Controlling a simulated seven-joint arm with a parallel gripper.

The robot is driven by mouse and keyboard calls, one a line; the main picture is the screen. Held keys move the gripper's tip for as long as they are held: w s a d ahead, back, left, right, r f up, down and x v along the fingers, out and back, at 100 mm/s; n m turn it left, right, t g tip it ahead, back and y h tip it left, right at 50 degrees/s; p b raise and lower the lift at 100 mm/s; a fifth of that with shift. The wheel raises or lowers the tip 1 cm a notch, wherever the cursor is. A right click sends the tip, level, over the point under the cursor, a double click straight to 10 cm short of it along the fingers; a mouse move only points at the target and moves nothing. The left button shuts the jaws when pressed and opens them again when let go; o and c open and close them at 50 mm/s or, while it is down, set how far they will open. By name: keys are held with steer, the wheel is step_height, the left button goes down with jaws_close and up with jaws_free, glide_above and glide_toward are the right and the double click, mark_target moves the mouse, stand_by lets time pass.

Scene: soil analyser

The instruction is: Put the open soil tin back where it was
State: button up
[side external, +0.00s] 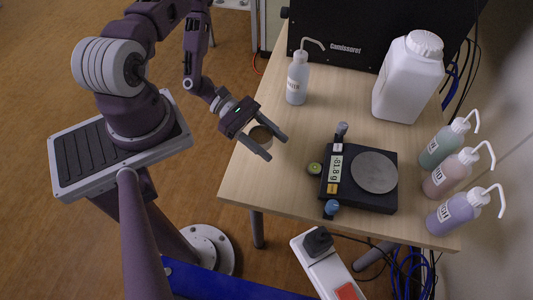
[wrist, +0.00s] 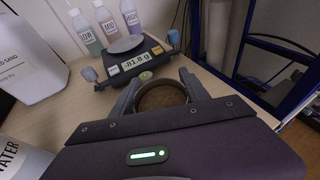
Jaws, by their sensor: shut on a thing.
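The open soil tin (side external: 261,136) is a round tin with brown soil inside, near the left edge of the table. My gripper (side external: 272,147) is shut on it, with one finger on each side. In the wrist view, the tin (wrist: 161,97) sits between the two fingers (wrist: 160,88), its open top showing brown soil. The tin looks upright. I cannot tell whether its base touches the table. The black scale (side external: 373,174) stands to the right of the tin, its round grey pan empty and its display reading -81.8 g.
A small green round piece (side external: 315,168) sits at the scale's left side. A water bottle (side external: 298,78) and a large white jug (side external: 409,77) stand at the back. Several coloured wash bottles (side external: 452,173) line the right edge. Bare wood lies between tin and water bottle.

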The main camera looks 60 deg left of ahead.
step_height(320, 180, down, 6)
steer(key=shift+r, duration=0.1)
steer(key=o, duration=1.6)
